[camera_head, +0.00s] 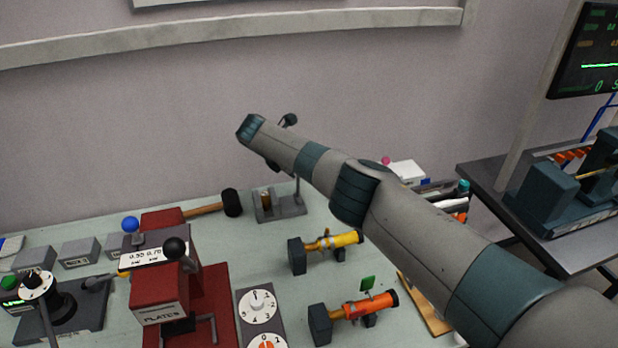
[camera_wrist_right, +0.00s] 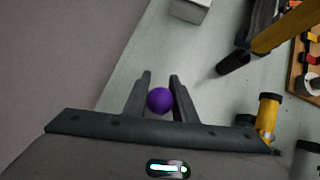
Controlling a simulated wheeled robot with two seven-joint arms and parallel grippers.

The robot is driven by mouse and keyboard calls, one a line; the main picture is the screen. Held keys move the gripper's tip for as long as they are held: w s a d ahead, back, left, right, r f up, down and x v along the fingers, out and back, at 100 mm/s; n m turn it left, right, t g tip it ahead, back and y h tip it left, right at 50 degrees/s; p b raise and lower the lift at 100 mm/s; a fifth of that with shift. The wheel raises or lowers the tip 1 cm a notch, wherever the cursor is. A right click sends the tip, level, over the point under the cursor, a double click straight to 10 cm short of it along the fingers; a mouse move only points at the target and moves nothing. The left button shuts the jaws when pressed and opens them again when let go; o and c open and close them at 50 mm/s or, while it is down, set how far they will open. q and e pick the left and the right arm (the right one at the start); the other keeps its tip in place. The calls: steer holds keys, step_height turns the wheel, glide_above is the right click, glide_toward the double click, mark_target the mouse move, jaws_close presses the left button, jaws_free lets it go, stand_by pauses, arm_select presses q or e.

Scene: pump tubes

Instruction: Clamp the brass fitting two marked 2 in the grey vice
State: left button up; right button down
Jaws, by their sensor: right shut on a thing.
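A small grey device (camera_head: 288,211), which looks like the grey vice, stands at the back of the bench. A small brass-coloured upright piece (camera_head: 266,201) is at its left end; no mark 2 is readable on it. A thin rod rises from its right side behind my right arm. My right gripper (camera_wrist_right: 160,88) has its fingers around a purple ball (camera_wrist_right: 159,101) in the right wrist view. My left gripper is not in view.
A black-headed mallet (camera_head: 231,203) lies left of the grey device. A yellow tube (camera_head: 341,240) and an orange tube (camera_head: 369,306) rest on stands in front. A red press (camera_head: 216,303) is at the left front. A dark side table (camera_head: 508,171) stands at the right.

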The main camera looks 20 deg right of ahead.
steer(key=shift+a, duration=0.1)
stand_by(0.3)
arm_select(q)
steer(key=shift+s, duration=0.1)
arm_select(e)
steer(key=c, duration=1.5)
jaws_free()
steer(key=shift+o, duration=0.2)
steer(key=shift+r, duration=0.1)
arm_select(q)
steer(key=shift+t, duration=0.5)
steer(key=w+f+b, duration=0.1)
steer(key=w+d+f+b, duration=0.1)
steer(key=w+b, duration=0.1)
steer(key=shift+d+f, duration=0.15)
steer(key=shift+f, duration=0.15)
arm_select(e)
steer(key=v, duration=1.7)
steer(key=shift+a, duration=0.2)
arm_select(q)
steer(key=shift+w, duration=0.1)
arm_select(e)
steer(key=shift+s, duration=0.1)
